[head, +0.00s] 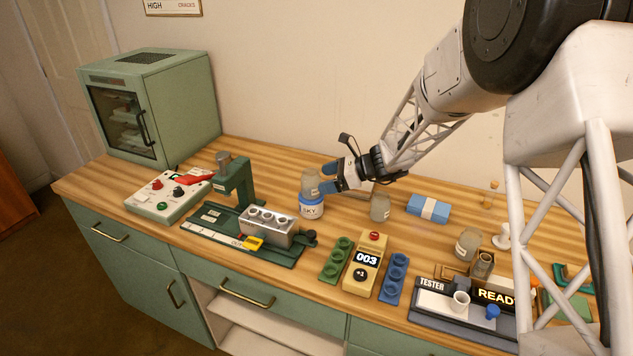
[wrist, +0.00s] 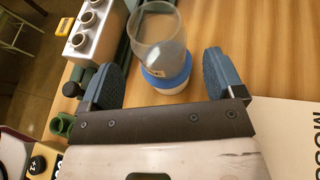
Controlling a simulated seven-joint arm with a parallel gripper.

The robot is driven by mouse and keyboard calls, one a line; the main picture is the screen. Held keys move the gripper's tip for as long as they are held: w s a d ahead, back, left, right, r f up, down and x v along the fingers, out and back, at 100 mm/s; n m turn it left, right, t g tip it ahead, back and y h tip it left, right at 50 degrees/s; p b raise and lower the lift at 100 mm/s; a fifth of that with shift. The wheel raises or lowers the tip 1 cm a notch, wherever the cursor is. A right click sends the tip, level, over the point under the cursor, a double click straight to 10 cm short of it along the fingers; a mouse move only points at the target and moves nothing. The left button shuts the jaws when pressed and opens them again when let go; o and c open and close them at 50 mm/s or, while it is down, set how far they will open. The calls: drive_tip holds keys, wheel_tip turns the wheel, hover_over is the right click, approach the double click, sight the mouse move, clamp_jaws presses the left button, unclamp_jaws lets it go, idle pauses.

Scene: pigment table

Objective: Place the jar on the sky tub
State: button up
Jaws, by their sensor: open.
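The sky tub (head: 311,208) is a white tub with a blue rim and a SKY label, standing on the wooden table. A clear glass jar (head: 310,181) sits on top of it, and looks upright. In the wrist view the jar (wrist: 158,32) rises over the tub's blue rim (wrist: 168,72). My gripper (head: 328,180) is open, with its blue fingers just right of the jar. In the wrist view my gripper (wrist: 166,80) has one finger on either side, both apart from the jar and tub.
A green press with a metal block (head: 268,227) stands left of the tub. A yellow counter (head: 364,264) and green and blue trays are in front. A green cabinet (head: 150,105) stands at back left.

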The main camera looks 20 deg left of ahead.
drive_tip(key=v, duration=0.6)
drive_tip(key=shift+d+r, duration=0.2)
drive_tip(key=shift+d, duration=0.15)
drive_tip(key=shift+w, duration=0.1)
idle(0.4)
drive_tip(key=s+d+r+n+t+h, duration=0.1)
drive_tip(key=s+d+r+n+h, duration=0.25)
drive_tip(key=s+d+r, duration=0.45)
drive_tip(key=s+d+r+n+t+h, duration=0.1)
drive_tip(key=s+d+r+n+h, duration=0.25)
drive_tip(key=s+d, duration=0.75)
drive_tip(key=s+d+n+t+h, duration=0.4)
drive_tip(key=s+d+n+h, duration=0.2)
drive_tip(key=s+d, duration=1.6)
drive_tip(key=shift+d+r+n, duration=0.15)
drive_tip(key=shift+d+n, duration=0.2)
drive_tip(key=shift+n, duration=0.45)
